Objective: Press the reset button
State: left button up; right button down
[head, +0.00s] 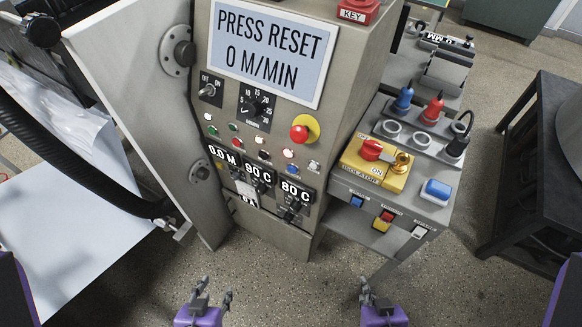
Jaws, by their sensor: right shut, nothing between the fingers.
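The grey control cabinet's screen (268,48) reads "PRESS RESET 0 M/MIN". Below it are a red mushroom button (299,133) on a yellow base and rows of small coloured buttons and lamps (262,154). A large blue button (436,190) sits on the side console, and a smaller blue button (357,201) is on its front face. I cannot read which button is labelled reset. My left gripper (217,290) is open and empty at the bottom, below the cabinet. My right gripper (366,286) is shut and empty at the bottom, below the side console. Neither touches a button.
The side console (340,187) carries a yellow isolator box (377,164) with a red knob, and red and blue plugs. A black frame table (535,170) stands at the right. A white sheet (75,235) and a black hose (75,155) are at the left. Floor shows between.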

jog(key=shift+s+d+f, duration=0.1)
jog(key=shift+s+d, duration=0.05)
jog(key=shift+s, duration=0.05)
jog(key=shift+s, duration=0.3)
jog(key=shift+w, duration=0.25)
jog(key=shift+w, duration=0.3)
dwell(0.4)
jog(key=shift+s, duration=0.1)
